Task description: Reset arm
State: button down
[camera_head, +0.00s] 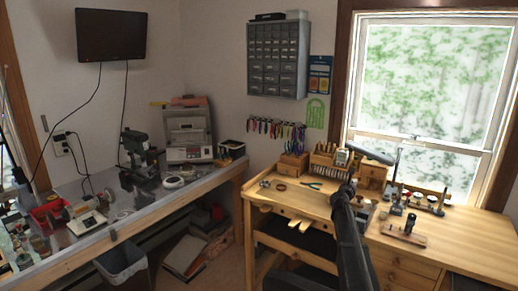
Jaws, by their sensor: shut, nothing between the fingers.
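My dark arm reaches up from the bottom edge, right of the middle, over the front of the wooden workbench (318,196). My gripper (351,184) is at its narrow far end, small and dark against the bench clutter. It is shut, and I see nothing held in it. Its fingers are hard to make out. The arm hides part of the bench front and top behind it.
Small wooden racks (325,158), pliers (312,185) and a clamp-like tool (403,230) are on the workbench. A dark lamp (371,155) stands by the window. The left bench (135,220) is crowded. A bin (122,266) stands beneath it.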

jog(key=s+a+f+m+g+y, duration=0.2)
jog(key=s+a+f+m, duration=0.3)
jog(key=s+m, duration=0.3)
jog(key=s+a+f+m+g+y, duration=0.2)
jog(key=s+a+f+m+g, duration=0.3)
jog(key=s, duration=1.1)
jog(key=s+a+f+m+g+y, duration=0.2)
jog(key=s+a+f+m+g, duration=0.2)
jog(key=s+m, duration=0.7)
jog(key=shift+s+a+f, duration=0.35)
jog(key=shift+s+f, duration=0.05)
jog(key=shift+f, duration=0.2)
jog(key=shift+s+a+f, duration=0.3)
jog(key=shift+s+f, duration=0.05)
jog(key=shift+f, duration=0.25)
jog(key=s+a+f+m+g+y, duration=0.25)
jog(key=s+a+m+y, duration=0.2)
jog(key=s+a, duration=0.65)
notch_tip(320, 180, down, 7)
jog(key=s+d+b, duration=0.1)
jog(key=d+b, duration=0.1)
jog(key=b, duration=0.6)
jog(key=shift+s+f+g, duration=0.2)
jog(key=shift+g, duration=0.25)
